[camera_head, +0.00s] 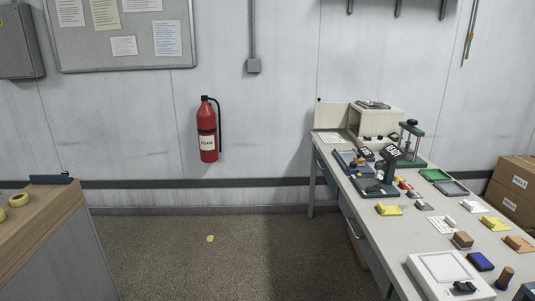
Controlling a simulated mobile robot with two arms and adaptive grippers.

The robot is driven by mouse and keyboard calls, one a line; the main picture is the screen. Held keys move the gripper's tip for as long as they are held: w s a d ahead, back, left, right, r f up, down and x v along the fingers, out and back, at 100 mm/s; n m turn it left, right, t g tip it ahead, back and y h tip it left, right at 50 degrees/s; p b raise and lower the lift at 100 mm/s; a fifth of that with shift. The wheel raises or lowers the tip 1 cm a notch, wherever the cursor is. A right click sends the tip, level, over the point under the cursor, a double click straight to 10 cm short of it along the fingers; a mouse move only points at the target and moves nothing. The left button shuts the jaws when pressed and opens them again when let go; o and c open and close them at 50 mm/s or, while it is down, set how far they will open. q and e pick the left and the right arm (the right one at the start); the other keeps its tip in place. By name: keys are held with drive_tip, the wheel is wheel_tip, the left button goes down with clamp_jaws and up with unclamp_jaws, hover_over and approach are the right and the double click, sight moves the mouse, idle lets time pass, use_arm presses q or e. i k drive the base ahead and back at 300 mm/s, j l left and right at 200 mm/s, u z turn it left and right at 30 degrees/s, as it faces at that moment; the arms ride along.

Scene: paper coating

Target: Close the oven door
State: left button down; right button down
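A small beige oven (380,123) stands at the far end of the workbench, against the back wall. A flat beige panel that looks like its door (334,116) stands out to the left of the body, so the door appears open. The oven is small in view, and its inside is hard to make out. Neither of my grippers is in view.
The workbench (408,236) carries several blue devices, trays, sponges and a white scale (444,275). A green press (412,143) stands beside the oven. A wooden counter (40,226) is at left, cardboard boxes (512,185) at right. The floor (235,265) between is mostly clear.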

sight(332, 115)
drive_tip(key=i, duration=2.25)
